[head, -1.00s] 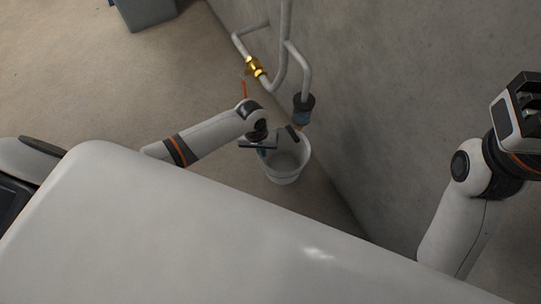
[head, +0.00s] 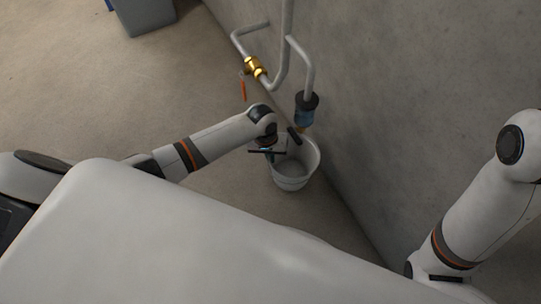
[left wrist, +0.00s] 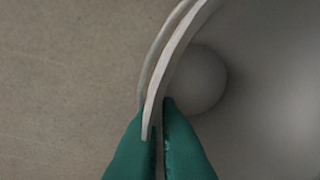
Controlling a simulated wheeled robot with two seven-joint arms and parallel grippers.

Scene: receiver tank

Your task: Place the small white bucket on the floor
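The small white bucket (head: 293,178) is upright near the wall, below the dark end of a pipe, in the head view. I cannot tell whether its base touches the floor (head: 215,192). My left gripper (head: 281,146) is at the bucket's near-left rim. In the left wrist view its green fingers (left wrist: 157,118) are closed on either side of the bucket's rim (left wrist: 164,72), one inside and one outside. The bucket's inside looks empty where it shows. My right arm is at the right edge, and its gripper is out of view.
A grey pipe (head: 308,62) with a brass valve (head: 255,67) and an orange handle runs along the concrete wall (head: 420,110). A large white rounded surface (head: 180,245) fills the foreground. A grey container (head: 145,15) stands at the top left. Floor left of the bucket is clear.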

